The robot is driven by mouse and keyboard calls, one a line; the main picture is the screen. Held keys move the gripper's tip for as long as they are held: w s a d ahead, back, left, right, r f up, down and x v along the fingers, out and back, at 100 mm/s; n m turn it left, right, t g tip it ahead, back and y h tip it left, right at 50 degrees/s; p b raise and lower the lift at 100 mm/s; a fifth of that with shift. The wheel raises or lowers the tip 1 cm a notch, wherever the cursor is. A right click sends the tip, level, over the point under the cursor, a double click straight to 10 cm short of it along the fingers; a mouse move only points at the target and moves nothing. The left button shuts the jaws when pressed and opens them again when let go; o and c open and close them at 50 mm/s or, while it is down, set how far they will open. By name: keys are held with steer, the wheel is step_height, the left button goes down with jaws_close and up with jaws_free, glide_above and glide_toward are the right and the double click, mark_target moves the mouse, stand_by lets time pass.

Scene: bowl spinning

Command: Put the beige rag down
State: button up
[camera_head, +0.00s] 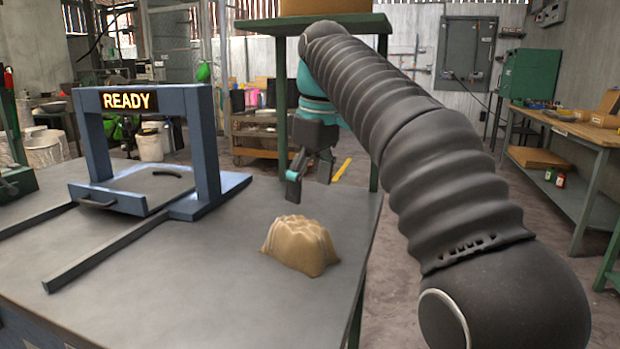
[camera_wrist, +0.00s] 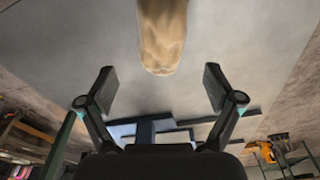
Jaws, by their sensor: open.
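The beige rag (camera_head: 300,246) lies crumpled in a heap on the grey table (camera_head: 190,290), near its right edge. It also shows at the top of the wrist view (camera_wrist: 163,35), ahead of the fingers. My gripper (camera_head: 308,188) hangs above the table, behind and above the rag in the head view. Its fingers are spread wide and empty in the wrist view (camera_wrist: 160,88). Rag and gripper are apart.
A blue frame with a "READY" sign (camera_head: 128,101) and a sliding tray (camera_head: 110,197) stands on the table's left side. A yellow object (camera_head: 342,169) shows behind my gripper. A green shelf (camera_head: 330,24) stands behind. The table's front middle is clear.

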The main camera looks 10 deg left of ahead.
steer(key=shift+d+r, duration=0.1)
steer(key=shift+r, duration=0.45)
steer(key=s+d+f+m+t, duration=0.1)
steer(key=s+d+f+m, duration=0.25)
steer(key=d, duration=0.55)
steer(key=s+d+f+m+t, duration=0.2)
steer(key=s+d+m, duration=0.15)
steer(key=d, duration=0.55)
steer(key=s+d+f+m+t, duration=0.1)
steer(key=s+d+f+m, duration=0.2)
steer(key=s+d+f, duration=0.2)
steer(key=s+d+f+m+t+h, duration=0.1)
steer(key=s+d+f+m, duration=0.3)
steer(key=s+f, duration=0.5)
step_height(320, 180, down, 5)
steer(key=d, duration=0.2)
steer(key=shift+s+d+r, duration=0.2)
steer(key=shift+s+d, duration=0.05)
steer(key=shift+d, duration=0.05)
